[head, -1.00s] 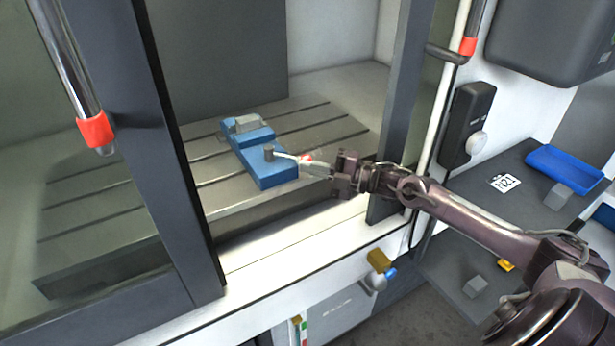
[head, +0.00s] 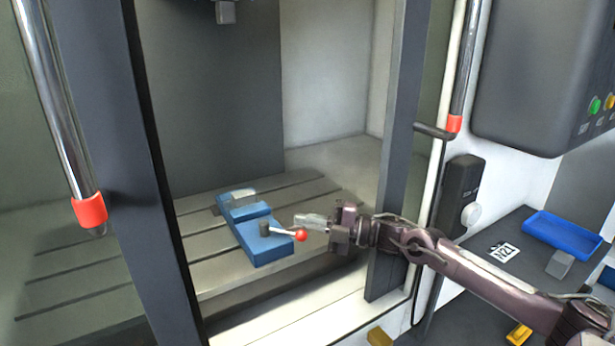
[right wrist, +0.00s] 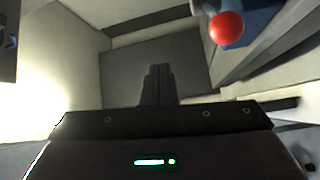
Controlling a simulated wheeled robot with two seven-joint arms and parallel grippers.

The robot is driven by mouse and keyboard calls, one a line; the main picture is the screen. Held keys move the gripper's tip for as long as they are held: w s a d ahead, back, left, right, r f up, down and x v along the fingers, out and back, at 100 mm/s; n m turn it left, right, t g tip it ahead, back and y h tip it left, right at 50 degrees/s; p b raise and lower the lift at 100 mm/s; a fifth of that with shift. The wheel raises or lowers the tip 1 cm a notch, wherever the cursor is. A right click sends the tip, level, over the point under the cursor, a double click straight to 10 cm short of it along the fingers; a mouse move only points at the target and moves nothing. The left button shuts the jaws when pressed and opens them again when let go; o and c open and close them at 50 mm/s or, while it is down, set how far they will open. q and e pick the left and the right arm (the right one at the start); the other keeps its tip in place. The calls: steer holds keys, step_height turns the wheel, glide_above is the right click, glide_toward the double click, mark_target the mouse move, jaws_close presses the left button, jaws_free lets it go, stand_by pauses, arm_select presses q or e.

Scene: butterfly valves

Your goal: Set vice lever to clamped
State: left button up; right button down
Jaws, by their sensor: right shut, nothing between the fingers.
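The blue vice (head: 258,245) sits on the slotted machine bed inside the enclosure. Its lever (head: 283,232) runs from a grey pivot post to a red ball (head: 301,235) at the right, past the vice's right edge. My right gripper (head: 300,219) is shut and empty, just behind and above the red ball in the picture; whether it touches the lever I cannot tell. In the right wrist view the shut fingers (right wrist: 158,85) point to the bed, and the red ball (right wrist: 226,28) shows at the upper right, apart from them. My left gripper is not in view.
Door frame posts stand left (head: 150,180) and right (head: 392,200) of the opening, with my right arm passing in front of the right one. A blue tray (head: 562,236) and a grey block (head: 560,264) are on the dark side table. The bed around the vice is clear.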

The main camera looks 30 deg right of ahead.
step_height(320, 180, up, 14)
steer(key=b, duration=0.1)
steer(key=shift+b, duration=0.4)
steer(key=shift+f, duration=0.15)
